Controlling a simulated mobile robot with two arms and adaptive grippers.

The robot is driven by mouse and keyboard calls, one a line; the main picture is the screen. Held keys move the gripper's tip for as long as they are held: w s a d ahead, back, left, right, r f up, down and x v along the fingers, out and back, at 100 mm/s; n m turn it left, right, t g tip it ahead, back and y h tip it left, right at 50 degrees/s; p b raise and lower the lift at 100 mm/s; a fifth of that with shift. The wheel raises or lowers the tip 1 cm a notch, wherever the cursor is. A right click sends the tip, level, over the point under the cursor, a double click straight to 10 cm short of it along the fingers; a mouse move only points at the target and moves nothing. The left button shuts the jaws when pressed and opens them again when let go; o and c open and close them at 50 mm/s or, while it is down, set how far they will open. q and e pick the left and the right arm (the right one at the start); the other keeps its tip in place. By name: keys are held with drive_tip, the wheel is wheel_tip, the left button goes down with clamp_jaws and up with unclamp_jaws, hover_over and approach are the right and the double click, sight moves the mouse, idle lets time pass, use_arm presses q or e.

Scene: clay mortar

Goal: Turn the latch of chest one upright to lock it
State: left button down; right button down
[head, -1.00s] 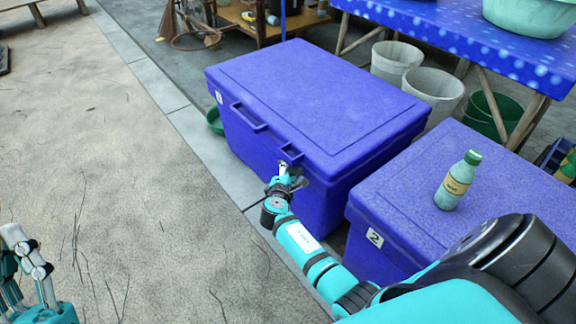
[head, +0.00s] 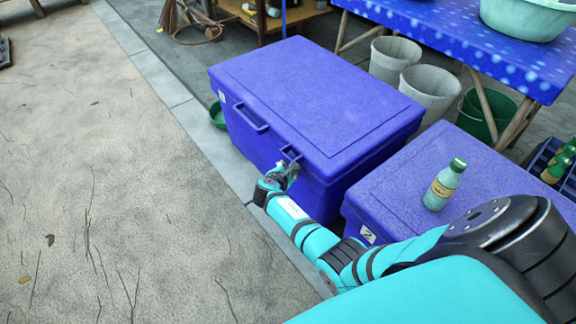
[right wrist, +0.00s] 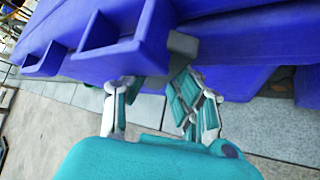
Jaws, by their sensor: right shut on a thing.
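Chest one (head: 315,95) is a closed blue chest in the middle of the head view, with a numbered label on its left end. Its latch is at the front edge below the lid, near a blue bracket (head: 290,153). In the right wrist view a grey latch piece (right wrist: 183,44) shows next to the blue bracket (right wrist: 110,30). My right gripper (head: 288,170) is at this latch and shut on it. The latch's exact angle is hard to tell. My left gripper is out of view.
A second blue chest (head: 400,190) stands to the right, with a green-capped bottle (head: 445,185) on its lid. Grey buckets (head: 430,92) and a blue-topped table (head: 460,40) stand behind. The paved ground (head: 110,170) at left is clear.

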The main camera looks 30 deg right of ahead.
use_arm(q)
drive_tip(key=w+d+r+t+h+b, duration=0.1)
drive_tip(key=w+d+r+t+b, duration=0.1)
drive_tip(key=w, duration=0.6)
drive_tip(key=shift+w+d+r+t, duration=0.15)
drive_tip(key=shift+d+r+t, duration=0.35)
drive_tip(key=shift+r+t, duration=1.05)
use_arm(e)
drive_tip(key=shift+w+a+n+g, duration=0.1)
drive_tip(key=shift+w+n+g, duration=0.1)
drive_tip(key=shift+n+g, duration=1.15)
drive_tip(key=shift+w+n+g, duration=0.15)
drive_tip(key=shift+n+g, duration=0.4)
drive_tip(key=shift+g, duration=1.5)
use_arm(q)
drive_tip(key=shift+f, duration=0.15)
use_arm(e)
drive_tip(key=c, duration=1.1)
unclamp_jaws()
drive_tip(key=shift+r, duration=0.1)
drive_tip(key=shift+w, duration=0.1)
